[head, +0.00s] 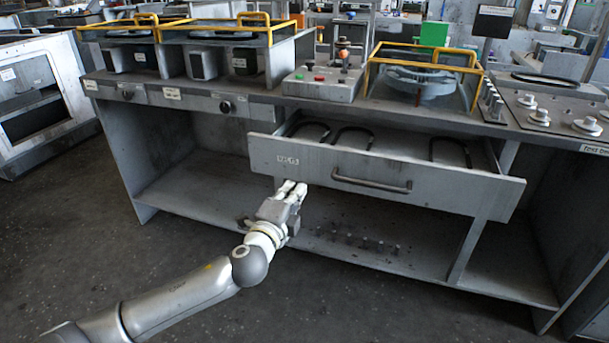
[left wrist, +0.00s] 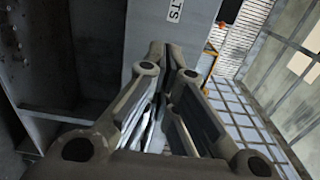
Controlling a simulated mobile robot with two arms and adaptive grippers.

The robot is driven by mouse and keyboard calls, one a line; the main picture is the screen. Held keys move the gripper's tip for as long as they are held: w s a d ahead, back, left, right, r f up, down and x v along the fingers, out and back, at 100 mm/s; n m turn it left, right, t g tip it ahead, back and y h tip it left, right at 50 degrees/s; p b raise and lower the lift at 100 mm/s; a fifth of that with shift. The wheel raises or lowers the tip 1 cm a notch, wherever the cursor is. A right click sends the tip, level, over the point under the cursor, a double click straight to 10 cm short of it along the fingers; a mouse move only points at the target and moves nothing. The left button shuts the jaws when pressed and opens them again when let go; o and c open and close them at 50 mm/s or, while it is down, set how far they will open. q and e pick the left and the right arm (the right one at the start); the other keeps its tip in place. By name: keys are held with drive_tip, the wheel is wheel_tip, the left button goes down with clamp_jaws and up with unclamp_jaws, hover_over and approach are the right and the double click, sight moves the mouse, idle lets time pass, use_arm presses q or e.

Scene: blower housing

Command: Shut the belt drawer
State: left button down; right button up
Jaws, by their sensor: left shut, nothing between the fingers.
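The belt drawer (head: 385,178) is a grey metal drawer, pulled out from under the bench top, with a bar handle (head: 371,184) on its front and a white label at its left. Several black belts (head: 352,134) lie inside it. My left gripper (head: 294,186) is just in front of the lower left part of the drawer front, left of the handle. Its fingers are shut and empty. In the left wrist view the gripper (left wrist: 168,52) points at the grey drawer front (left wrist: 190,22), whose label shows partly. I cannot tell whether the fingertips touch it. My right gripper is not in view.
The workbench (head: 215,100) carries yellow-framed housings, a button box (head: 322,83) and a knob panel (head: 550,110). Several small pegs (head: 360,241) stand on the lower shelf under the drawer. The floor (head: 70,230) at the left is clear.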

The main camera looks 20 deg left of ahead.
sight(309, 167)
use_arm(q)
drive_tip(key=w, duration=0.6)
drive_tip(key=shift+w+b, duration=0.35)
drive_tip(key=shift+b, duration=0.05)
drive_tip(key=shift+w, duration=0.8)
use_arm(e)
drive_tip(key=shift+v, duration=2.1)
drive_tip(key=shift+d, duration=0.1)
use_arm(q)
drive_tip(key=shift+w, duration=0.1)
